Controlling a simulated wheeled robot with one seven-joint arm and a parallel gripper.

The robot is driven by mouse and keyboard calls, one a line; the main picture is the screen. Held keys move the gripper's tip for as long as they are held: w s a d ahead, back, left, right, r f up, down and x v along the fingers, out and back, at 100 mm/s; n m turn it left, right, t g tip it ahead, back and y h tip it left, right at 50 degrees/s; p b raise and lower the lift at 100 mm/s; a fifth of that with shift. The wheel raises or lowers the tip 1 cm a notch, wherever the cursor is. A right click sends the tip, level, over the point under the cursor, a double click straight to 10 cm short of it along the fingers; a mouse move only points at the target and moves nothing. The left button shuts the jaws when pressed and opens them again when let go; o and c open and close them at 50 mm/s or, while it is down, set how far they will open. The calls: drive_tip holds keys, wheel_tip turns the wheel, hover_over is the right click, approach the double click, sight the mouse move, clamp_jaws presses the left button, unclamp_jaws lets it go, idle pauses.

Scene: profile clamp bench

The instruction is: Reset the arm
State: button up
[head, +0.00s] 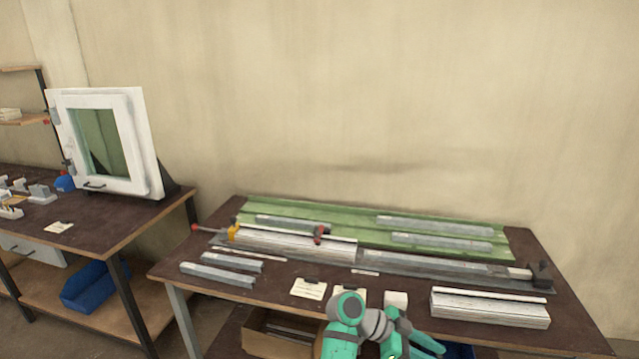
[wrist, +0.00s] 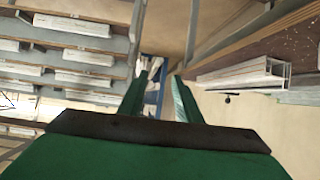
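My gripper (wrist: 163,82) shows in the wrist view as two green fingers pointing away from the camera. A clear gap lies between them and nothing is held in it, so it is open and empty. In the head view my green and grey arm is folded low at the front edge of the workbench (head: 400,299). The gripper itself cannot be made out there. The wrist camera looks past the bench edge, with a white profile (wrist: 240,74) to the right of the fingers and apart from them.
A clamp rail with a white profile (head: 290,243) clamped on it runs along the bench. A green tray (head: 345,222) with grey profiles lies behind. White profiles (head: 490,309) lie front right. A window frame (head: 135,140) stands on the left table. A rack with profiles (wrist: 72,26) fills the wrist view's left.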

wheel_tip(320, 180, down, 9)
drive_tip(key=s+n+t, duration=0.2)
drive_tip(key=n+t, duration=0.2)
drive_tip(key=n, duration=0.1)
drive_tip(key=s+a+f+n+t+y, duration=0.2)
drive_tip(key=s+a+f+n+t, duration=0.3)
drive_tip(key=f, duration=0.3)
drive_tip(key=s+a+f+n+t+y, duration=0.3)
drive_tip(key=s+a+f+n, duration=0.2)
drive_tip(key=s+f+n, duration=0.15)
drive_tip(key=s+a+r+n+t+y, duration=0.25)
drive_tip(key=s+a+y, duration=0.25)
drive_tip(key=s+a, duration=0.75)
drive_tip(key=s+a+r+t+y, duration=0.1)
drive_tip(key=s+a+r, duration=0.1)
drive_tip(key=s+r, duration=0.5)
drive_tip(key=s+a+r+t+y, duration=0.1)
drive_tip(key=s+a+r+t, duration=0.1)
drive_tip(key=s+r, duration=0.4)
drive_tip(key=shift+s+a+r+n, duration=0.4)
drive_tip(key=shift+a+r, duration=0.1)
